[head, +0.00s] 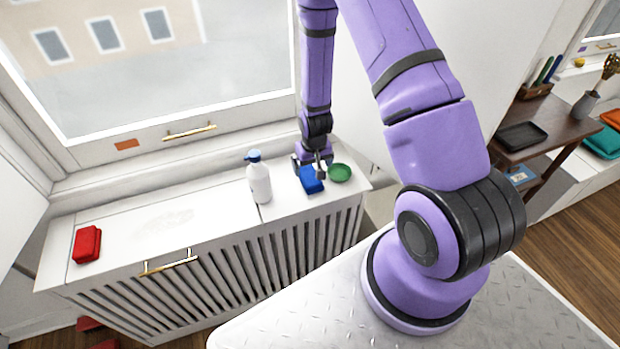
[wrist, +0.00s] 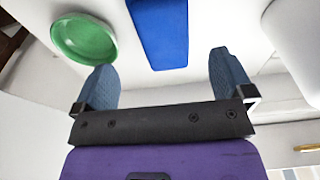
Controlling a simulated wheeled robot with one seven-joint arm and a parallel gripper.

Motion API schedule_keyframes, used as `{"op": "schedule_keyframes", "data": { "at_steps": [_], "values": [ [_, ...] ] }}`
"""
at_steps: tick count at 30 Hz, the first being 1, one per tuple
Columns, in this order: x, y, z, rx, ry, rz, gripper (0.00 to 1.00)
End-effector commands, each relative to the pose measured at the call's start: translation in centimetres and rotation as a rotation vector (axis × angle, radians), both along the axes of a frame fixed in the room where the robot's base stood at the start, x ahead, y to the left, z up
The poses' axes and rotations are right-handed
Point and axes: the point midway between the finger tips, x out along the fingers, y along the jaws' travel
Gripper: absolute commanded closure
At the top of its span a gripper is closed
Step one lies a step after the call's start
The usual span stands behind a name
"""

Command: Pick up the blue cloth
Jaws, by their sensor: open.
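The blue cloth (head: 311,180) lies on the white slatted cabinet top (head: 222,218), near its right end in the head view. It looks like a small folded blue block. My gripper (head: 314,168) is just above and behind it. In the wrist view the cloth (wrist: 160,32) sits ahead of the open fingers (wrist: 165,78), between their lines. The fingers are empty, and I see a gap between their tips and the cloth. Part of the cloth is cut off by the wrist view's top edge.
A green bowl (head: 340,172) is right beside the cloth. A white pump bottle (head: 259,180) with a blue top stands left of it. A red folded item (head: 87,244) lies at the far left. The cabinet top between bottle and red item is clear. A window (head: 150,60) rises behind.

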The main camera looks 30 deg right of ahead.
Motion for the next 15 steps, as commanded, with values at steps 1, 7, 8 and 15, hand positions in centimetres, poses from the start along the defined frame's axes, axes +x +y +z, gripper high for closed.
{"op": "schedule_keyframes", "data": {
  "at_steps": [1,7,8,15],
  "values": [
    [0.1,0.0,-0.4,0.0,0.001,0.0,0.01],
    [0.2,0.0,-1.3,0.0,-0.001,0.0,0.01],
    [0.3,0.0,-1.5,0.0,0.0,0.0,0.01],
    [1.0,0.2,-4.4,0.0,0.001,0.001,0.01]
  ]
}}
